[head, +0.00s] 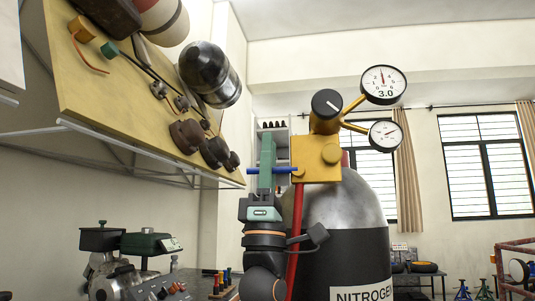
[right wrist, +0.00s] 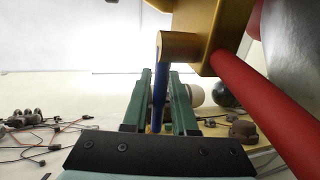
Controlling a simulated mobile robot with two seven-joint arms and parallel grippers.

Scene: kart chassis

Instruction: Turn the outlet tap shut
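The outlet tap has a blue bar handle (head: 285,170) that sticks out to the left from the yellow regulator block (head: 317,160). In the right wrist view the blue handle (right wrist: 160,75) runs down from a yellow boss. My right gripper (head: 266,152) stands upright at the handle, left of the block. In the wrist view its green fingers (right wrist: 160,95) stand on either side of the handle, with narrow gaps showing beside it. It looks partly open, not clamped. My left gripper is not in view.
The grey nitrogen cylinder (head: 360,205) stands behind the regulator. A red hose (head: 296,230) hangs from the block, close to my right arm. Two gauges (head: 383,85) and a black knob (head: 326,104) sit above. A wooden board (head: 110,95) with parts is at upper left.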

